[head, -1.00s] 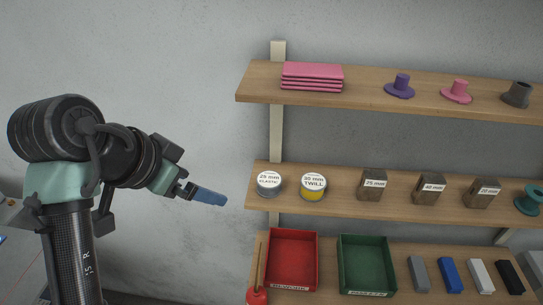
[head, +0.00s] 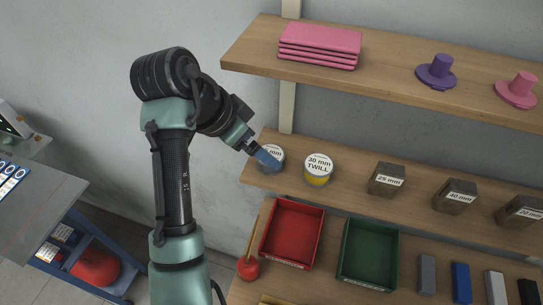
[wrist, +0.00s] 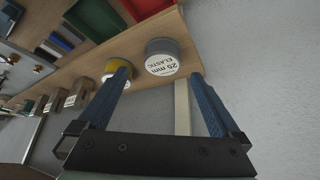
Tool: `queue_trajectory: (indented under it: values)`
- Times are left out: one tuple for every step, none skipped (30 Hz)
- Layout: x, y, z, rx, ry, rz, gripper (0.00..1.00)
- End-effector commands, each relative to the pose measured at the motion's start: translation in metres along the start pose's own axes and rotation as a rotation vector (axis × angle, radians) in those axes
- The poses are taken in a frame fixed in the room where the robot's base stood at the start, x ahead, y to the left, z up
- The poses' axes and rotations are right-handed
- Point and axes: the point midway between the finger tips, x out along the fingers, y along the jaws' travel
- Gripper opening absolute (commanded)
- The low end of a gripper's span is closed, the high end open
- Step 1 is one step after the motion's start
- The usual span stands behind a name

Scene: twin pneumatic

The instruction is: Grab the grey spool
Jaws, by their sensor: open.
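The grey spool (head: 275,151), a short round one with a white top marked 25 mm ELASTIC, stands at the left end of the middle shelf. In the head view my gripper's blue fingers (head: 266,158) partly cover it. In the wrist view the grey spool (wrist: 163,55) shows whole, beyond the fingertips and roughly between them. My gripper (wrist: 160,80) is open, with nothing between its fingers. No contact with the spool shows.
A yellow spool marked 30 mm TWILL (head: 319,170) stands close to the right; in the wrist view (wrist: 120,70) one finger overlaps it. The top shelf (head: 250,50) is above, with pink folded stacks. Red (head: 293,233) and green (head: 368,252) bins are below.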

Motion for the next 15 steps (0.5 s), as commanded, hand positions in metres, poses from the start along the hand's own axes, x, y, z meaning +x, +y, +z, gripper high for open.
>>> queue_trajectory:
  values:
    - [0.002, 0.0, 0.0, 0.0, 0.0, 0.0, 1.0]
    - [0.003, 0.0, -0.001, 0.0, 0.0, 0.0, 1.0]
    - [0.005, 0.0, -0.001, 0.0, 0.0, 0.0, 1.0]
    - [0.006, 0.0, -0.002, 0.0, -0.001, 0.001, 1.0]
    - [0.009, -0.001, -0.002, 0.0, -0.001, 0.001, 1.0]
    - [0.013, 0.0, -0.003, -0.001, -0.003, 0.003, 1.0]
    - [0.018, 0.0, -0.004, -0.001, -0.003, 0.003, 1.0]
    - [0.021, -0.001, -0.004, -0.002, -0.003, 0.004, 1.0]
    - [0.027, -0.002, -0.005, -0.001, -0.002, 0.004, 1.0]
    - [0.031, -0.002, -0.005, 0.0, -0.002, 0.003, 1.0]
    - [0.037, -0.002, -0.005, -0.001, -0.003, 0.004, 1.0]
    - [0.043, -0.002, -0.005, -0.001, -0.002, 0.003, 1.0]
    - [0.046, -0.002, -0.004, -0.001, -0.002, 0.002, 1.0]
    - [0.049, -0.002, -0.004, 0.0, -0.001, 0.001, 1.0]
    - [0.052, -0.002, -0.004, 0.001, -0.001, 0.001, 1.0]
